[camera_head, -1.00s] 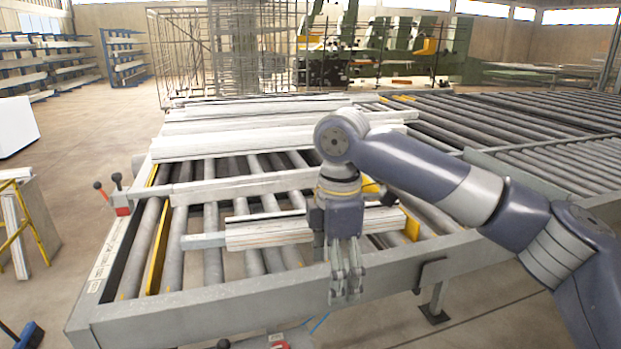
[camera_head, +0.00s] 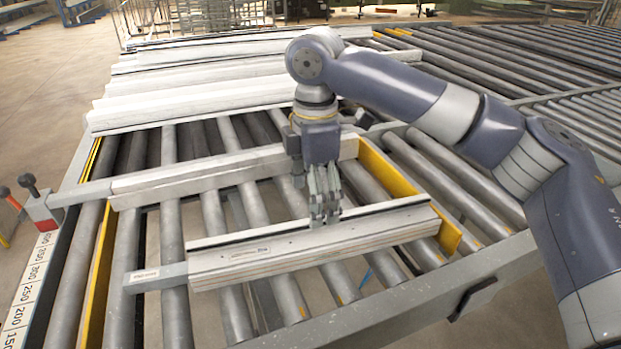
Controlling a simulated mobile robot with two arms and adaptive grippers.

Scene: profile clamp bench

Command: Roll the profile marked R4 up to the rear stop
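A pale profile (camera_head: 370,234) lies across the rollers at the front of the bench, with a small label on its front face. The label is too small to read, so I cannot confirm R4. A grey bar (camera_head: 155,277) sticks out from its left end. My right gripper (camera_head: 326,220) points down at the profile's far upper edge, right of its middle. I cannot tell whether it touches. Its fingers look close together, but their opening is unclear. Behind lies a pale crosswise beam (camera_head: 225,176), which may be the rear stop. My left gripper is not in view.
Several white profiles (camera_head: 190,105) lie at the back of the bench. Yellow strips (camera_head: 395,180) run between rollers. Bare rollers (camera_head: 480,60) extend back right.

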